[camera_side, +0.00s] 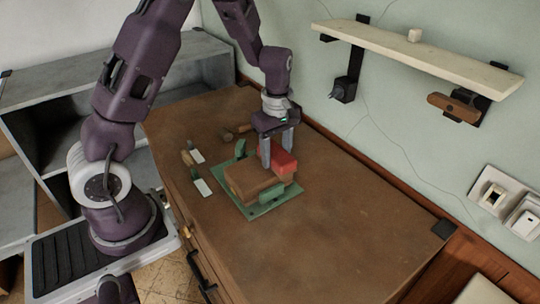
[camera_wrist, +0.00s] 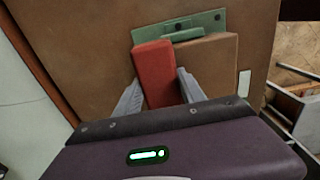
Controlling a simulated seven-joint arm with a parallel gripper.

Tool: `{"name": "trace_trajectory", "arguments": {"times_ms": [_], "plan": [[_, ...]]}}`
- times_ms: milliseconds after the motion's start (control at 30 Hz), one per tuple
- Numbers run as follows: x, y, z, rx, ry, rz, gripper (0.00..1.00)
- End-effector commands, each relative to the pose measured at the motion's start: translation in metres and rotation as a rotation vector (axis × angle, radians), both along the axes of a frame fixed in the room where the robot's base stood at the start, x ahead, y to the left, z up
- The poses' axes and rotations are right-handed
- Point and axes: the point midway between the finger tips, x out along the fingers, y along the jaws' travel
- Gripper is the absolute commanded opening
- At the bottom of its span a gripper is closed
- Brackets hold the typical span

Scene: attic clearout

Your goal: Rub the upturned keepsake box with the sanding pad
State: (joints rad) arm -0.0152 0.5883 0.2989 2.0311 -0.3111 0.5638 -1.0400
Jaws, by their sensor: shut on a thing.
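The sanding pad is a red block (camera_side: 284,161), held between the two fingers of my gripper (camera_side: 278,150). In the wrist view the red pad (camera_wrist: 155,70) stands between the grey fingertips (camera_wrist: 157,88). The keepsake box (camera_side: 250,181) is a brown wooden block on a green plate (camera_side: 262,209), with green stops at its edges. In the wrist view the box (camera_wrist: 215,65) lies behind and right of the pad. The pad is over the box's far right part; I cannot tell whether it touches the box.
The box stands on a brown wooden chest top (camera_side: 340,235). A wall shelf (camera_side: 420,55) hangs at the upper right. The chest top's front right is clear.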

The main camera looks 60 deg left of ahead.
Motion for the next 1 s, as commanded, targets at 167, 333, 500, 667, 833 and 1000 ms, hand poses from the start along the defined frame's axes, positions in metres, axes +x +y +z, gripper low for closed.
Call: {"name": "trace_trajectory", "arguments": {"times_ms": [167, 333, 500, 667, 833, 1000], "plan": [[0.002, 0.0, 0.0, 0.0, 0.0, 0.0, 0.08], [-0.001, 0.0, 0.0, 0.0, 0.0, 0.0, 0.08], [-0.017, 0.0, 0.0, -0.001, 0.002, 0.0, 0.08], [-0.029, 0.0, 0.0, 0.0, 0.002, 0.0, 0.08], [-0.032, 0.0, 0.0, 0.0, 0.002, -0.001, 0.08], [-0.032, 0.0, 0.0, 0.0, 0.003, -0.001, 0.08]]}}
